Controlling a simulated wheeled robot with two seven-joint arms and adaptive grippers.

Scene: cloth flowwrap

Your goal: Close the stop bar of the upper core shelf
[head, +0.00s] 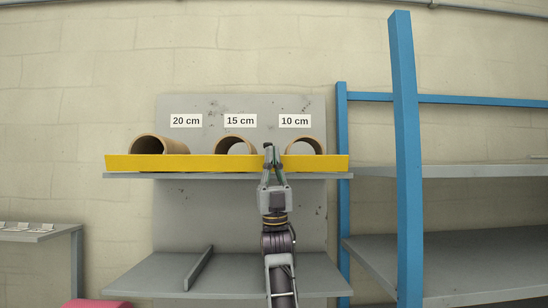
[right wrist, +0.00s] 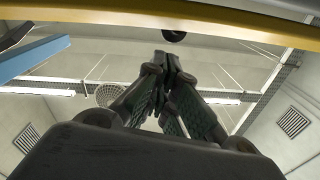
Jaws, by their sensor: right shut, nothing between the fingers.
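The upper core shelf (head: 230,176) is a grey board on a grey back panel. Its yellow stop bar (head: 215,163) stands upright along the front edge, in front of the cardboard cores. The bar also crosses the top of the right wrist view (right wrist: 220,22). My right gripper (head: 269,150) is shut and empty, pointing up, with its fingertips in front of the bar right of its middle. I cannot tell whether the fingers touch the bar. In the right wrist view the fingers (right wrist: 174,65) meet. My left gripper is not in view.
Cores lie under the labels 20 cm (head: 153,145), 15 cm (head: 237,145) and 10 cm (head: 304,145). A lower shelf (head: 240,275) has a slanted grey divider (head: 198,268). A blue-framed rack (head: 406,150) stands at right. A small grey table (head: 35,234) is at left.

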